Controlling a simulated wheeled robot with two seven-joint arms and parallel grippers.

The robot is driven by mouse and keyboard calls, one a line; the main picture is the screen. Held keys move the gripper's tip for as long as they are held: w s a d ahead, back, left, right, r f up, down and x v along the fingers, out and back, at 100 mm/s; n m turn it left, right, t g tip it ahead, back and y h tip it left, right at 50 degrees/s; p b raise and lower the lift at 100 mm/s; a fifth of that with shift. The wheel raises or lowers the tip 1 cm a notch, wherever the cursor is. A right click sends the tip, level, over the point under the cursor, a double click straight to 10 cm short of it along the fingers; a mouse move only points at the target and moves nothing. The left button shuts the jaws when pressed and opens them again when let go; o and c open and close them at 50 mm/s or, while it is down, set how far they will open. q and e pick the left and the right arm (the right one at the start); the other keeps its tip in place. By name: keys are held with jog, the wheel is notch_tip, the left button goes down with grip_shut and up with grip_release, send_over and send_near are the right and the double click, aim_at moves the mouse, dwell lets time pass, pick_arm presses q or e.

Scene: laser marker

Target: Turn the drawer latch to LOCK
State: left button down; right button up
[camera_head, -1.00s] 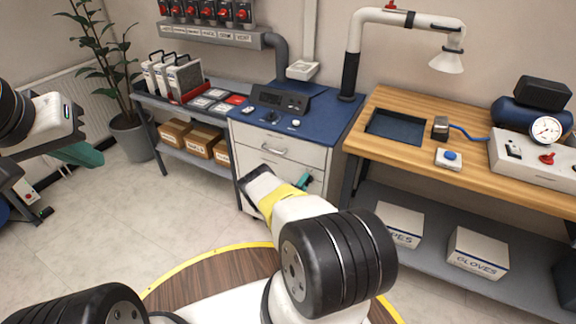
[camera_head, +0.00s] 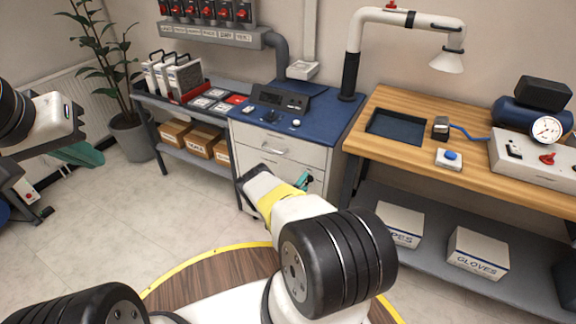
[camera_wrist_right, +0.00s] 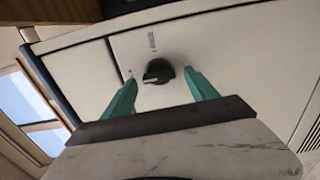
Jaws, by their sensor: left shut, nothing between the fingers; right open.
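The drawer latch is a round black knob (camera_wrist_right: 157,71) on the pale cabinet front in the right wrist view. Its light pointer mark is toward the left of the picture. Small labels above and left of it are too small to read. My right gripper (camera_wrist_right: 160,77) is open, with one teal finger on each side of the knob; I cannot tell if either touches it. In the head view a teal finger of my right gripper (camera_head: 306,182) shows by the drawer cabinet (camera_head: 250,137), and my arm hides the knob. My left gripper (camera_head: 82,154) is shut and empty, far left.
A drawer handle (camera_head: 274,149) sits above my right gripper. The blue cabinet top (camera_head: 325,118) carries a control box (camera_head: 279,98). A wooden bench (camera_head: 400,150) stands to the right, a shelf with boxes (camera_head: 172,132) to the left.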

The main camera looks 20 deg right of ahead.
jog(key=v, duration=0.7)
dwell(0.3)
